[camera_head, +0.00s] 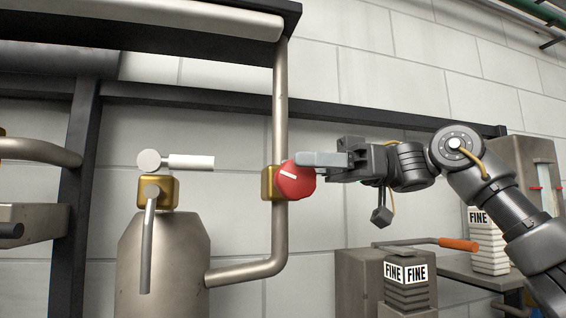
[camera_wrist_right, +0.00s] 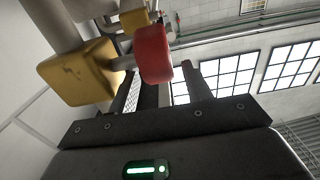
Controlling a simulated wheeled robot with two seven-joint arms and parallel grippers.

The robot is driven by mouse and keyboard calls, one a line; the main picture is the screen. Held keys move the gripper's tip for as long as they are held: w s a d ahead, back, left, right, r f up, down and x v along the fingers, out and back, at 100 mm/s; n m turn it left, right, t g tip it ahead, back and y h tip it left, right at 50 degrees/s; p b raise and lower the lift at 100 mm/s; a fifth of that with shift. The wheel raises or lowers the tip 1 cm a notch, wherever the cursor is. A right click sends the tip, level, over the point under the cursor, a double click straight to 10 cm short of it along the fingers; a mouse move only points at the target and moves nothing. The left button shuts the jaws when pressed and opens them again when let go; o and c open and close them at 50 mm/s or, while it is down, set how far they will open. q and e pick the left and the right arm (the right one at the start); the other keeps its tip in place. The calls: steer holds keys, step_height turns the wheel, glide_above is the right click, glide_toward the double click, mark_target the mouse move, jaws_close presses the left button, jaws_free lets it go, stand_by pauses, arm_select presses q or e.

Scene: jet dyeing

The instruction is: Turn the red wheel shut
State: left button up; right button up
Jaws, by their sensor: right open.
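That gripper (camera_wrist_right: 172,80) is open, with nothing held. I cannot tell whether a finger touches the wheel. My left gripper is not in view.
The pipe (camera_head: 280,110) bends down to a steel tank (camera_head: 160,265). Left of it is another brass valve (camera_head: 158,193) with a long lever. At lower right are an orange-handled lever (camera_head: 458,244) and stacks labelled FINE (camera_head: 406,285). A dark horizontal beam (camera_head: 200,97) runs behind.

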steer(key=x, duration=0.2)
steer(key=shift+a, duration=0.3)
steer(key=shift+s+a, duration=0.35)
steer(key=shift+a, duration=0.1)
